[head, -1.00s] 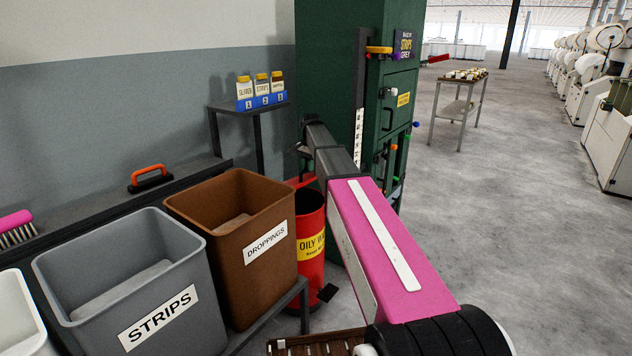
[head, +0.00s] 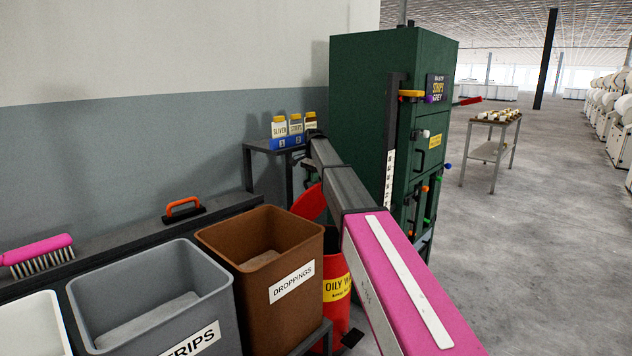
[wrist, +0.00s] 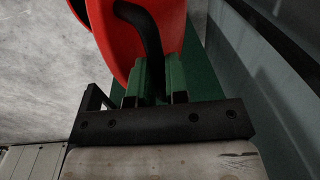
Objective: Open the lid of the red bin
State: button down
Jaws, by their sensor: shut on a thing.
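The red bin (head: 336,303) with a yellow oily-waste label stands beside the brown bin, partly hidden behind my arm. Its red lid (head: 307,203) is raised and steeply tilted, with its upper edge near my gripper. In the wrist view the lid (wrist: 112,42) fills the top middle, and its curved black handle (wrist: 143,28) runs down between my green fingers. My gripper (wrist: 155,78) is shut on this handle. In the head view my arm hides most of the gripper and the handle.
A brown droppings bin (head: 288,246) and a grey strips bin (head: 210,292) stand to the left. A green cabinet (head: 360,75) stands behind my arm. A small stand (head: 250,150) holds labelled jars (head: 295,126). The floor to the right is open, with a small table (head: 490,152).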

jog(key=shift+a+f, duration=0.1)
jog(key=shift+f, duration=0.1)
jog(key=c, duration=1.1)
grip_release()
jog(key=shift+r, duration=0.1)
jog(key=r, duration=0.9)
jog(key=shift+s+d+r, duration=0.1)
jog(key=shift+d+r, duration=0.05)
jog(key=shift+d, duration=0.05)
jog(key=shift+s+r, duration=0.1)
jog(key=shift+r, duration=0.6)
